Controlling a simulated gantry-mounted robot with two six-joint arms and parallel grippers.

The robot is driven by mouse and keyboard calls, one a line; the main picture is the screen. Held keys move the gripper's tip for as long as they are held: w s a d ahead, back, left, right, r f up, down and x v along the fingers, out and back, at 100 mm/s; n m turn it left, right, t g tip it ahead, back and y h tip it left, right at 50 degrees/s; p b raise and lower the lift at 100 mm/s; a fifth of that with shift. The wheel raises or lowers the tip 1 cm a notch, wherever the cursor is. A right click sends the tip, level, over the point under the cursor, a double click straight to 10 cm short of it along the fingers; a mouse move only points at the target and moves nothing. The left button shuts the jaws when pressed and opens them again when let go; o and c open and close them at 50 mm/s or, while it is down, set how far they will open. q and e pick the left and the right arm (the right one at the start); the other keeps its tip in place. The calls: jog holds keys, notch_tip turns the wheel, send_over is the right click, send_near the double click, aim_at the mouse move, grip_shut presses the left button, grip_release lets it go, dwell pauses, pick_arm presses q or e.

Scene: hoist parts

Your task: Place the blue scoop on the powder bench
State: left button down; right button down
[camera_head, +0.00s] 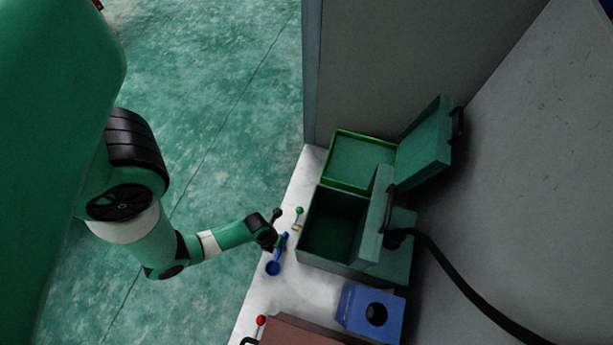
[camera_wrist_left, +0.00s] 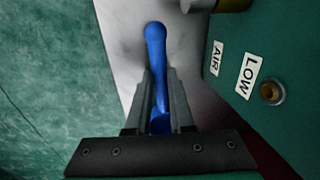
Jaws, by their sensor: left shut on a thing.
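The blue scoop (camera_head: 274,267) is over the white powder bench (camera_head: 298,290) in the head view, its round bowl toward the bottom of the picture. My left gripper (camera_head: 280,241) is shut on the scoop's handle. In the left wrist view the blue scoop (camera_wrist_left: 156,45) runs between the two fingers of my left gripper (camera_wrist_left: 159,80), with a rounded end past the fingertips. I cannot tell whether the scoop touches the bench. My right gripper is not in view.
Open green boxes (camera_head: 318,258) with raised lids stand right of the gripper. A blue block with a round hole (camera_head: 358,308) and a brown box (camera_head: 300,334) stand lower down. Small green-topped (camera_head: 299,210) and red-topped (camera_head: 261,320) levers are nearby. A black hose (camera_head: 455,275) runs at right.

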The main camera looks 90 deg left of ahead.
pick_arm(q)
jog(key=shift+d, duration=0.1)
jog(key=shift+f, duration=0.2)
jog(key=c, duration=0.8)
grip_release()
jog(key=p+v, duration=1.1)
jog(key=v, duration=0.1)
jog(key=shift+r+p, duration=0.2)
jog(key=shift+p, duration=0.1)
